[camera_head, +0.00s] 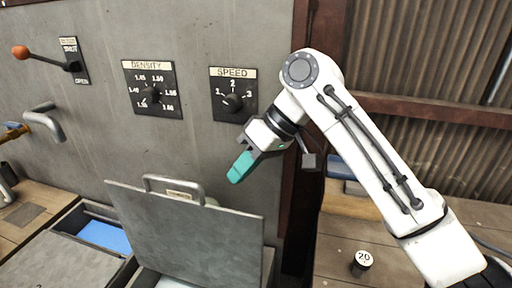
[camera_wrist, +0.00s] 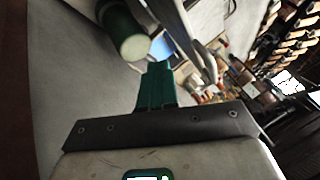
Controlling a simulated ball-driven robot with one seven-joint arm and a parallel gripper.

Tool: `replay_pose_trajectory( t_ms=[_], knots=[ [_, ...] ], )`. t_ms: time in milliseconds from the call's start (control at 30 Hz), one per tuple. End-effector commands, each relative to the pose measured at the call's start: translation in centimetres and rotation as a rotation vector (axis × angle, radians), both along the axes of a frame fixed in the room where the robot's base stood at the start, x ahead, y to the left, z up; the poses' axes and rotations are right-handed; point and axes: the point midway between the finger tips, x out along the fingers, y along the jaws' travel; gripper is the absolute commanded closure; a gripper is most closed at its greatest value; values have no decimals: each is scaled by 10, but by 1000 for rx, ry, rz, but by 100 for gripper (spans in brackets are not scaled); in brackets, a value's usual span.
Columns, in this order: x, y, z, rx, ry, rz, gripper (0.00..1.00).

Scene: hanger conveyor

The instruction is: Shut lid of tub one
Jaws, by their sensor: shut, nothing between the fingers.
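A grey square lid (camera_head: 185,235) with a bent metal handle (camera_head: 172,184) stands raised and tilted over a tub at the bottom centre of the head view. The tub's inside is mostly hidden behind the lid. A pale label sits beside the handle, but I cannot read a number on it. My gripper (camera_head: 240,168) has teal fingers, pressed together and empty. It is above and right of the handle, near the lid's upper right side, apparently not touching it. The closed fingers (camera_wrist: 156,88) also show in the wrist view.
A second tub with blue contents (camera_head: 105,236) is at the lower left. The wall carries a density dial (camera_head: 151,92), a speed dial (camera_head: 233,98) and an orange-knobbed lever (camera_head: 22,52). A weight marked 20 (camera_head: 362,262) stands on the right bench. A green cylinder (camera_wrist: 122,35) is near my fingers.

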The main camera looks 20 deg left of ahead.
Motion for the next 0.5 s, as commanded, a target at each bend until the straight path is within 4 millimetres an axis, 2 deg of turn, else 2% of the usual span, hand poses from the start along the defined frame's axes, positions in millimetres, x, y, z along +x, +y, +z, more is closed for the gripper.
replay_pose_trajectory(
  t_ms=[100, 300, 500],
  knots=[
    [-6, 13, -17, 0, 3, 2, 100],
    [-31, 24, -13, 1, 0, 2, 100],
    [-40, 29, -14, 1, 0, 1, 100]
  ],
)
